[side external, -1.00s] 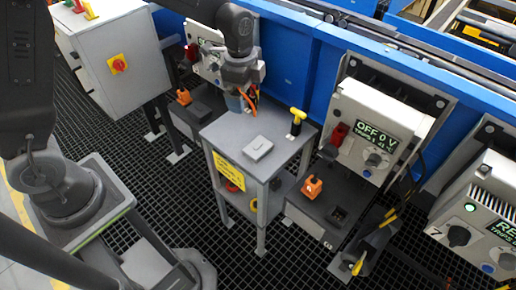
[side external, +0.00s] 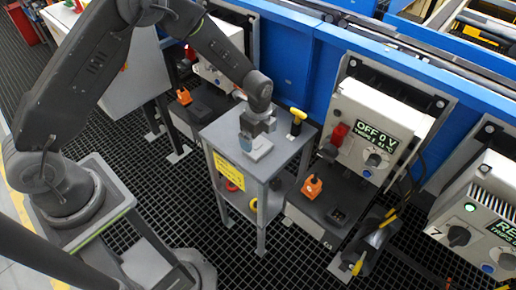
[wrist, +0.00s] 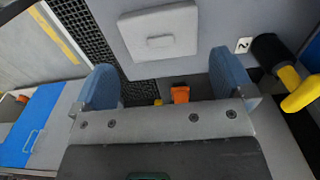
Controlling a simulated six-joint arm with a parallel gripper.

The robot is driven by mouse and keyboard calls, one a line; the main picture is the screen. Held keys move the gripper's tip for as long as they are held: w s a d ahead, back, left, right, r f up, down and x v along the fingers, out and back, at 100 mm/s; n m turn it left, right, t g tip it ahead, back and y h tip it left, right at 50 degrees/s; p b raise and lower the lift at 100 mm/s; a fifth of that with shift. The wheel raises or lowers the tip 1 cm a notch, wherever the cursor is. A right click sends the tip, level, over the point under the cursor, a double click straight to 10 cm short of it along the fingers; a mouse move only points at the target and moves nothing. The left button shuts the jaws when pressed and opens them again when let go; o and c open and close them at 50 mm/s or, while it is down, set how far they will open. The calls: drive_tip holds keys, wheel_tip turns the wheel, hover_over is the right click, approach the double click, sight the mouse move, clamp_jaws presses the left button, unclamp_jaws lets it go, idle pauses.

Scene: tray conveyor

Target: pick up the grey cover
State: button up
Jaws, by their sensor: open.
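The grey cover (side external: 262,150) is a flat square plate with a small raised handle. It lies on the grey top of the small stand (side external: 223,132). In the wrist view the cover (wrist: 158,38) shows whole at the top centre, with its handle in the middle. My gripper (side external: 248,142) is low over the stand, just beside the cover in the side view. In the wrist view its two blue-grey fingers (wrist: 160,85) are wide apart with nothing between them. The cover appears beyond the fingertips, not between them.
A yellow-handled black tool (side external: 297,118) stands upright at the stand's right back corner. It also shows in the wrist view (wrist: 290,80). An orange-handled box (side external: 312,187) sits to the right below.

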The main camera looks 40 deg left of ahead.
sight(259, 148)
wheel_tip(259, 148, down, 5)
drive_tip(key=shift+w+d+f, duration=0.1)
idle(0.3)
drive_tip(key=c, duration=0.6)
